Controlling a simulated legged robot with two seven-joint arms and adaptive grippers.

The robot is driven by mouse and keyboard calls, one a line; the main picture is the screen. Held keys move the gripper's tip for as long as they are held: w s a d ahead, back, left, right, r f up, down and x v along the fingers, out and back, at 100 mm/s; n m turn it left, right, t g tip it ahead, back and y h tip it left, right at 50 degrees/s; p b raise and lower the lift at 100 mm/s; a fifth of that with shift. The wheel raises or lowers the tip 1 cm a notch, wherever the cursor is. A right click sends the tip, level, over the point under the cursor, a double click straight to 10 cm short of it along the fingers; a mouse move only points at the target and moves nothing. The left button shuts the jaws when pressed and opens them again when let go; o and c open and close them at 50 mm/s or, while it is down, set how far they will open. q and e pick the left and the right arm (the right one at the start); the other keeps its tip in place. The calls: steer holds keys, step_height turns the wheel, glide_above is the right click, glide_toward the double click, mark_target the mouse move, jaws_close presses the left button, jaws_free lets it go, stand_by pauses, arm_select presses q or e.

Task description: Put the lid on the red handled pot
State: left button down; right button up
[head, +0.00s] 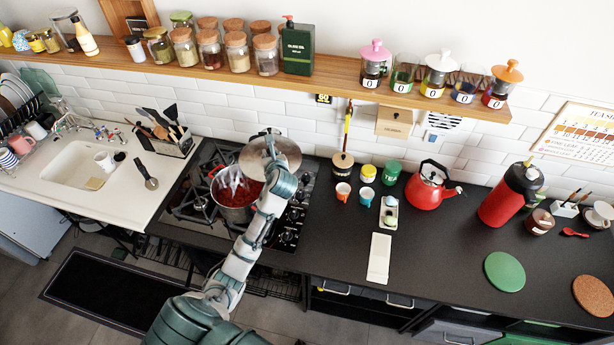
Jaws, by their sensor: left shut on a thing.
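The pot (235,212) with red handles stands on the gas hob, open, with red contents inside. A pale, blurred shape shows over its mouth; I cannot tell what it is. My left gripper (269,137) is shut on the round grey lid (289,157). In the picture the lid lies up and to the right of the pot, apart from most of its opening. My left forearm passes just right of the pot and hides part of the lid and the hob. My right gripper is not in view.
The hob (184,204) has bare burner grates left of the pot. A utensil holder (178,143) stands at its left. Cups, small jars and a red kettle (428,187) stand on the dark counter to the right. A wooden shelf (340,70) with jars runs above.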

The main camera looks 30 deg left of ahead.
mark_target(248, 156)
arm_select(q)
steer(key=s+a+f, duration=0.1)
steer(key=a, duration=0.1)
steer(key=s+a+n+g+y+p, duration=0.1)
steer(key=a, duration=0.1)
steer(key=a+f+n+g, duration=0.1)
steer(key=a, duration=0.2)
steer(key=shift+s+f+y+p, duration=0.35)
steer(key=shift+s+y, duration=0.05)
steer(key=s+a+f+n+g+b, duration=0.1)
steer(key=s+a+f+b, duration=0.1)
steer(key=f, duration=0.3)
steer(key=s+a+f+n+g+y+b, duration=0.1)
steer(key=a+f+b, duration=0.1)
steer(key=f, duration=0.3)
steer(key=shift+s+a+f+b, duration=0.15)
steer(key=shift+s+f+b, duration=0.2)
steer(key=shift+b, duration=0.15)
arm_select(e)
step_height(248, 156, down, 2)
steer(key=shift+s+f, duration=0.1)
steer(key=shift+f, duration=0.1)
arm_select(q)
steer(key=shift+r+p, duration=0.15)
steer(key=shift+p, duration=0.9)
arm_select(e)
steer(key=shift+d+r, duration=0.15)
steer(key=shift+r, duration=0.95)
